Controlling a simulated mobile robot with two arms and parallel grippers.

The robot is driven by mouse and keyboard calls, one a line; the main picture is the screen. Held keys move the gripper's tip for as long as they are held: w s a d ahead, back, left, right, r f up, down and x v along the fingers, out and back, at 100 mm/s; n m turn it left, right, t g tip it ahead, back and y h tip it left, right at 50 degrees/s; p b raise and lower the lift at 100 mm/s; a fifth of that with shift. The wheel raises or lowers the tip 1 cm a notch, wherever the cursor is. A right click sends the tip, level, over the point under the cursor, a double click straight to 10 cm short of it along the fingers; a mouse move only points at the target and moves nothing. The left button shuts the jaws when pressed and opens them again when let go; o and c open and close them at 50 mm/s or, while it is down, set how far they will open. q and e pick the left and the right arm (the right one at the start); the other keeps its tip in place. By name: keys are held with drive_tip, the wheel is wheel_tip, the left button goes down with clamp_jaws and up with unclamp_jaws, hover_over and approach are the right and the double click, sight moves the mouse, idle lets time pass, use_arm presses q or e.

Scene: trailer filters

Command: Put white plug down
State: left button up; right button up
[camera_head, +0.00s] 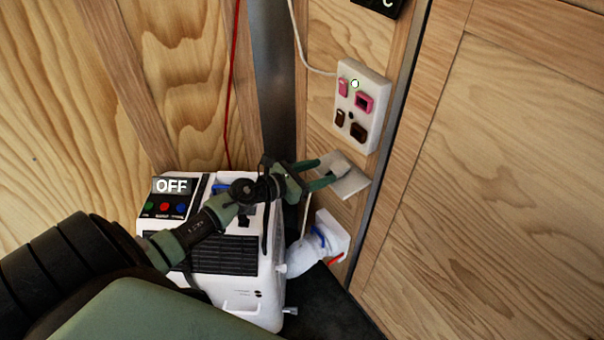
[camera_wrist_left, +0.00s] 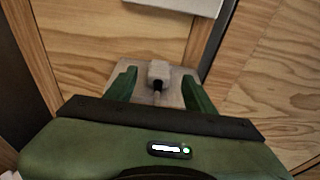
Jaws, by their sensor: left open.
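The white plug (camera_head: 340,167) rests on a small pale shelf (camera_head: 352,185) fixed to the wood wall, below the white socket panel. In the left wrist view the plug (camera_wrist_left: 159,72) sits on the shelf (camera_wrist_left: 172,96), between and beyond my fingers, with a dark end facing me. My left gripper (camera_head: 322,174) is open, its green fingers at the shelf edge on either side of the plug. In the left wrist view the left gripper (camera_wrist_left: 160,88) shows a gap around the plug. My right gripper is not in view.
A white machine (camera_head: 230,255) with an "OFF" display stands under my left arm. A white hose (camera_head: 308,250) runs from it to the wall. The socket panel (camera_head: 362,105) with pink and brown sockets hangs above the shelf. A metal post (camera_head: 275,80) stands behind.

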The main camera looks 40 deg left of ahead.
use_arm(q)
drive_tip(key=b+v, duration=0.1)
drive_tip(key=v, duration=0.5)
drive_tip(key=shift+s+r, duration=0.2)
drive_tip(key=shift+s, duration=0.15)
drive_tip(key=shift+a, duration=0.1)
